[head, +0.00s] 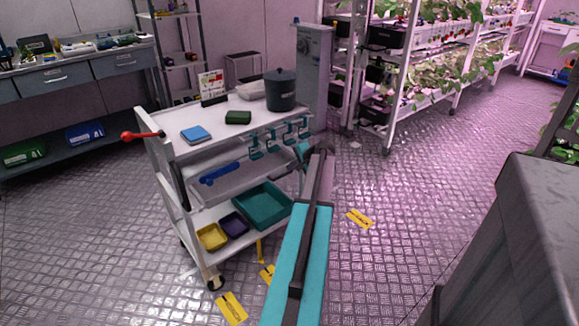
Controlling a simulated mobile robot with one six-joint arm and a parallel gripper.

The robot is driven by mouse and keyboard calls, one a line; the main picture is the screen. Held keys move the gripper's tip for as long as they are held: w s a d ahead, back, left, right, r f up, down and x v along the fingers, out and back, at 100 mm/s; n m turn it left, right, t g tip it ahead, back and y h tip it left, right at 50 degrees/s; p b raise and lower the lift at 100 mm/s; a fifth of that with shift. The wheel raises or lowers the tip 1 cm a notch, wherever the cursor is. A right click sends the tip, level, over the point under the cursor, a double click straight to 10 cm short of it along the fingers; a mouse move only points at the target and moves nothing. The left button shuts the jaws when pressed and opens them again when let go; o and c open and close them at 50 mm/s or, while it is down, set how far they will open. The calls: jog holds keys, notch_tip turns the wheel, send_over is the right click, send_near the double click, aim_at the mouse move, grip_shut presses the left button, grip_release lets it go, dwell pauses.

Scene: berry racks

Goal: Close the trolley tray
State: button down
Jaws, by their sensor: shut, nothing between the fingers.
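The white trolley (160,157) stands left of centre. Its grey tray (262,176) is at mid height under the top, with a blue tool (220,174) lying in it. The tray seems to stick out a little on the near side; how far is hard to tell. My arm reaches in from the bottom centre. My gripper (301,172) is at the tray's right end, small and partly hidden by the arm. It looks shut and empty; whether it touches the tray cannot be told.
The trolley top holds a dark pot (280,90), a blue cloth (196,134) and a green sponge (238,117). Teal hooks hang from its edge. A teal bin (262,207) sits below. Yellow floor labels (231,308) lie nearby.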

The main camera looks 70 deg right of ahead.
jog(key=s+f+v, duration=0.1)
jog(key=v, duration=1)
jog(key=shift+s+a+p, duration=0.2)
jog(key=shift+a+p, duration=0.1)
jog(key=shift+p, duration=0.1)
jog(key=shift+r, duration=0.1)
jog(key=w+a+f+t+h+b, duration=0.1)
jog(key=w+a+f+t, duration=0.1)
jog(key=a, duration=0.9)
jog(key=shift+w+f+b, duration=0.3)
jog(key=shift+w, duration=0.45)
jog(key=shift+w+d, duration=0.1)
jog(key=shift+d, duration=0.05)
